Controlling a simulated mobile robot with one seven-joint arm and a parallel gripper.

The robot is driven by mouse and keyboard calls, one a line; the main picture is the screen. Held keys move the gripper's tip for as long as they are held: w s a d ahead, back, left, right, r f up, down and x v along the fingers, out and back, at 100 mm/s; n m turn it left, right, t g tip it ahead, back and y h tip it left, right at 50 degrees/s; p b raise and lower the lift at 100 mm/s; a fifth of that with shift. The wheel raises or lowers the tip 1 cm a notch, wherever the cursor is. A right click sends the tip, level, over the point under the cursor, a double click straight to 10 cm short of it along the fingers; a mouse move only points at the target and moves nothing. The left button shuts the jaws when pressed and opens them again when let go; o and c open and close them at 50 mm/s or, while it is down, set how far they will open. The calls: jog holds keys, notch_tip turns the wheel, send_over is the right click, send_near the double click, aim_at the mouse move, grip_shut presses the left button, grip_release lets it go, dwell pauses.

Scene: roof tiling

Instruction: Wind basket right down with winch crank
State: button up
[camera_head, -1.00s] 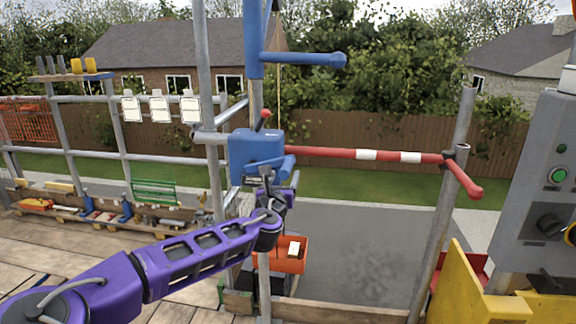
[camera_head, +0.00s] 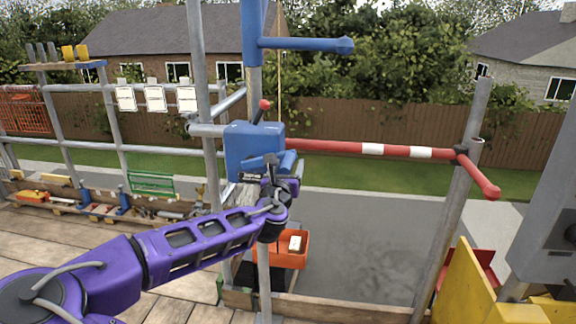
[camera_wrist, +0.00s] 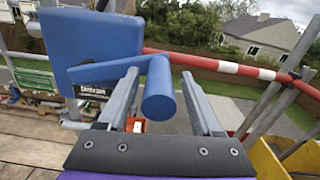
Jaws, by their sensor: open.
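The winch is a blue box (camera_head: 245,150) on a grey post, with a red-knobbed lever (camera_head: 264,105) on top. Its blue crank arm (camera_wrist: 105,70) runs right to a round blue handle (camera_wrist: 159,92). My gripper (camera_wrist: 162,88) is open, with one finger on each side of the handle. Gaps show between the fingers and the handle, most clearly on the right. In the head view my gripper (camera_head: 277,170) is in front of the winch and partly hides the crank. An orange basket (camera_head: 300,262) holding a pale block shows below, behind my arm.
A red-and-white bar (camera_head: 380,149) runs right from beside the winch to a grey post. A yellow panel (camera_head: 468,280) and grey control box (camera_head: 545,210) stand at the right. A blue horizontal arm (camera_head: 310,44) is overhead.

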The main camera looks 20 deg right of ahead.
grip_shut()
jog(key=shift+s+d, duration=0.1)
dwell(1.2)
